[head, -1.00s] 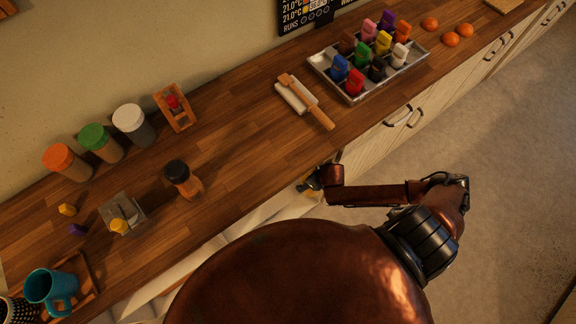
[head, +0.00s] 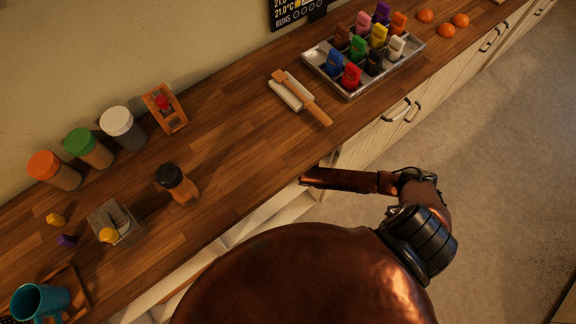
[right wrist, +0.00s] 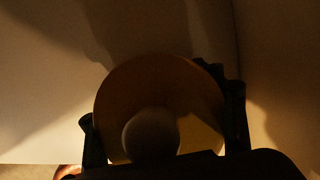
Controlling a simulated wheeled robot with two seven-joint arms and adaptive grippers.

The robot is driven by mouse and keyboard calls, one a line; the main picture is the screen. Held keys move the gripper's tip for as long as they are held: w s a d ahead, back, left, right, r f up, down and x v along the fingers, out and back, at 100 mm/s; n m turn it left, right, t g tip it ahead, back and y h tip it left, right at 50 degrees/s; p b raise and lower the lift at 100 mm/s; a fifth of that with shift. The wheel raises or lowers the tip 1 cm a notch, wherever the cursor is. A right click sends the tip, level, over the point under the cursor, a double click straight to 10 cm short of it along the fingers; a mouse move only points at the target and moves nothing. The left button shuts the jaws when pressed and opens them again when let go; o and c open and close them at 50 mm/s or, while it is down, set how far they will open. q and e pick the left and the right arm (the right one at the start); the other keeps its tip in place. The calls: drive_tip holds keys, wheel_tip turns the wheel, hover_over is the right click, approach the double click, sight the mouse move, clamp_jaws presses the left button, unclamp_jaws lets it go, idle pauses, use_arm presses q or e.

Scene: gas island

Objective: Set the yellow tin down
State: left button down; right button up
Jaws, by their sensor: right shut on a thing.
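In the right wrist view the yellow tin (right wrist: 150,82) shows from above as a dim, brownish-yellow round top with a pale round knob in the middle. My right gripper (right wrist: 165,128) is shut on it, with one dark finger at each side. Pale shadowed surfaces surround it. I cannot tell whether the tin's base touches anything. In the head view my right arm reaches under the counter's front edge, and the gripper and tin are hidden there. My left gripper is in neither view.
Open pale shelving (head: 262,222) lies below the wooden counter (head: 225,135). Closed drawers lie further right.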

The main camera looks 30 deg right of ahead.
drive_tip(key=o, duration=1.2)
drive_tip(key=shift+c, duration=0.2)
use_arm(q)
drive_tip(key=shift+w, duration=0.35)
use_arm(e)
drive_tip(key=o, duration=0.4)
drive_tip(key=shift+o, duration=0.2)
drive_tip(key=p+v, duration=0.1)
drive_tip(key=v, duration=0.2)
drive_tip(key=shift+w, duration=0.2)
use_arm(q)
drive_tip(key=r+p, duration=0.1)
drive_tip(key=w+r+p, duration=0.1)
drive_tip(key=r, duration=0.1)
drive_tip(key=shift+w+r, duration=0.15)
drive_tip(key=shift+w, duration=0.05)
use_arm(e)
drive_tip(key=s+d, duration=0.2)
drive_tip(key=s, duration=1)
drive_tip(key=shift+d, duration=0.1)
